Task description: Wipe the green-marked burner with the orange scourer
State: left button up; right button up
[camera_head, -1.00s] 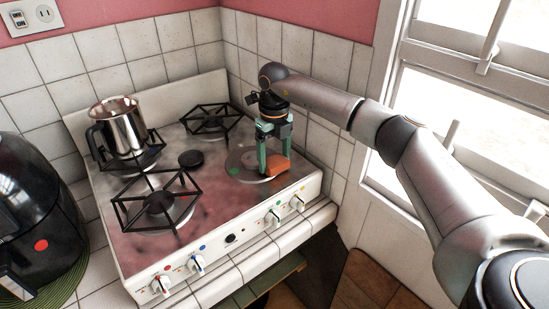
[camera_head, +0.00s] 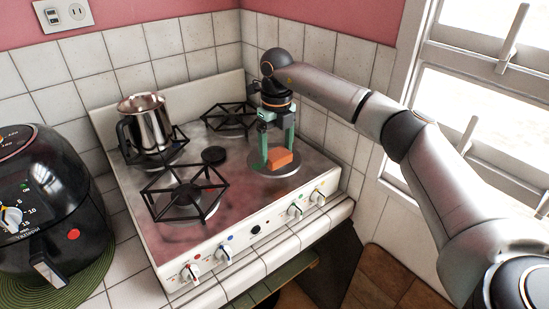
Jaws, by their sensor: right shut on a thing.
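The orange scourer (camera_head: 280,160) is a small block held low over the front-right burner, a bare grey disc (camera_head: 268,172) without a grate. A green mark (camera_head: 257,167) shows at the disc's left side. My right gripper (camera_head: 278,155) points down with its green fingers, shut on the scourer. The scourer appears to rest on the burner; exact contact cannot be told. The fingers and scourer hide part of the disc. My left gripper is not in view.
The stove (camera_head: 222,232) has black grates on its other burners, and a steel pot (camera_head: 146,124) stands at back left. A black air fryer (camera_head: 45,205) is on the left. Tiled walls close in behind and to the right. Knobs line the front.

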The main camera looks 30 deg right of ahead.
jog(key=shift+a+r, duration=0.1)
jog(key=shift+r, duration=1.95)
